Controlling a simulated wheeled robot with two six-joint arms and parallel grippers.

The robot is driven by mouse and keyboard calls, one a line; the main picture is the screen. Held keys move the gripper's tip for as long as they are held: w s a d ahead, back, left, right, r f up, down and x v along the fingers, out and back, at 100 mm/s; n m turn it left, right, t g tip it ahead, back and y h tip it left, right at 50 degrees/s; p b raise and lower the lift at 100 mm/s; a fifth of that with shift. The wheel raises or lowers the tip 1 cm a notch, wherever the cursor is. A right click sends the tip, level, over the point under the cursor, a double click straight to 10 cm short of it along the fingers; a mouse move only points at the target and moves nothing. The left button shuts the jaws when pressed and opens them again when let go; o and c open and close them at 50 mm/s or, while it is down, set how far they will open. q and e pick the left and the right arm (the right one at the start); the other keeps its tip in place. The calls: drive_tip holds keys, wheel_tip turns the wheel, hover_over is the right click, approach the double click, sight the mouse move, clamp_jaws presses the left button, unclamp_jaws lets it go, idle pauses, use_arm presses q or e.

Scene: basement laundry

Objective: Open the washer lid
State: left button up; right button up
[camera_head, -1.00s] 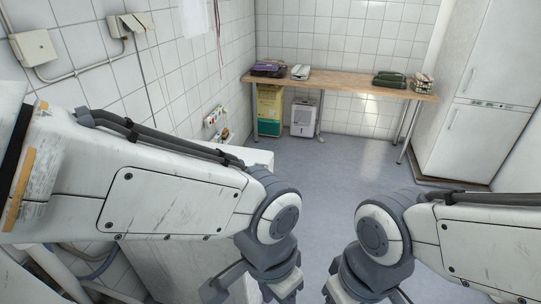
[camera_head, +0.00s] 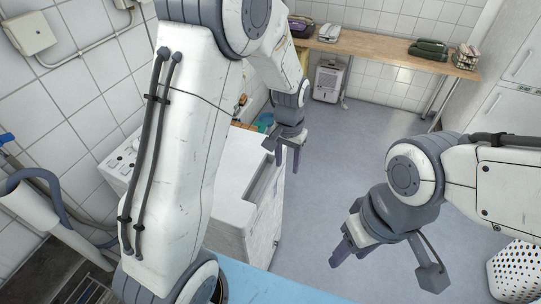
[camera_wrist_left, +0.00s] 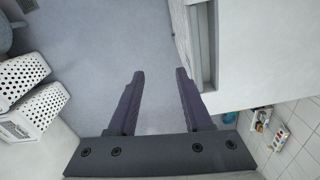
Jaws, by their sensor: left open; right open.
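The white washer (camera_head: 232,192) stands against the left wall, partly hidden behind my left arm. Its top lies flat, with the lid looking shut, and a grey recess (camera_head: 264,180) runs along its front edge. In the left wrist view the washer's top (camera_wrist_left: 262,45) fills the right side, and the recess shows left of it. My left gripper (camera_head: 287,160) is open and empty, beyond the washer's front corner; its fingers (camera_wrist_left: 160,90) point past the recess, apart from it. My right gripper (camera_head: 387,265) is open and empty over the floor at right.
A wooden table (camera_head: 385,48) with several items stands at the back, a white dehumidifier (camera_head: 328,82) under it. A white perforated basket (camera_head: 517,270) is at lower right. A blue surface (camera_head: 270,287) lies at the bottom. The middle floor is clear.

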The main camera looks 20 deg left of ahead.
use_arm(q)
drive_tip(key=n+p, duration=0.2)
approach(267, 178)
wheel_tip(267, 178, down, 8)
drive_tip(key=p, duration=0.3)
drive_tip(key=shift+d+f, duration=0.1)
drive_tip(key=shift+f, duration=0.15)
use_arm(e)
wheel_tip(267, 178, up, 7)
drive_tip(key=shift+f, duration=0.2)
drive_tip(key=shift+s, duration=0.1)
use_arm(q)
clamp_jaws()
idle(0.4)
